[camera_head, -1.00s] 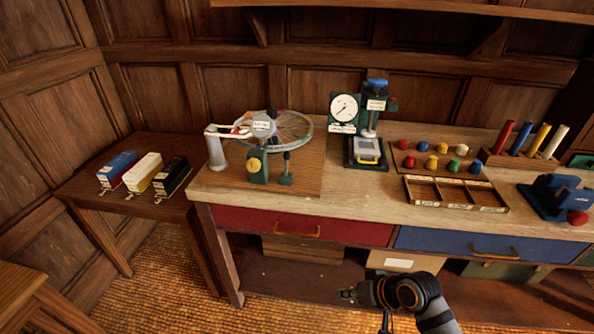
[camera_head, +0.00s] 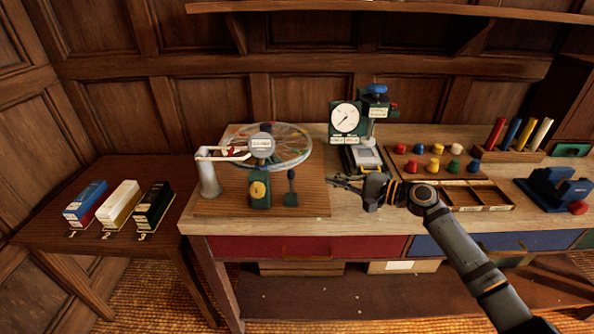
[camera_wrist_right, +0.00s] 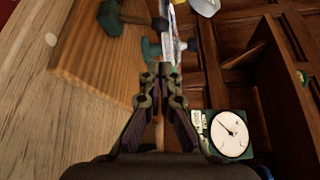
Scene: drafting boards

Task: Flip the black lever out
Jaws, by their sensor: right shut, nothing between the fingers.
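A dark upright lever (camera_head: 291,185) with a green foot stands on the wooden board at the front of the workbench, right of a green block with a yellow dial. In the right wrist view its dark handle (camera_wrist_right: 142,20) shows near the top, beyond my fingers. My right gripper (camera_head: 334,182) is above the worktop, to the right of the lever and apart from it, with its fingers pointing left towards it. The fingers (camera_wrist_right: 161,76) are shut and empty. My left gripper is not in view.
A spoked wheel (camera_head: 281,142) stands behind the lever, with a grey post and white arm (camera_head: 208,175) to the left. A dial gauge stand (camera_head: 345,117) is behind my right gripper. Coloured pegs and a divided tray (camera_head: 490,195) lie to the right. Boxes stand on the side table.

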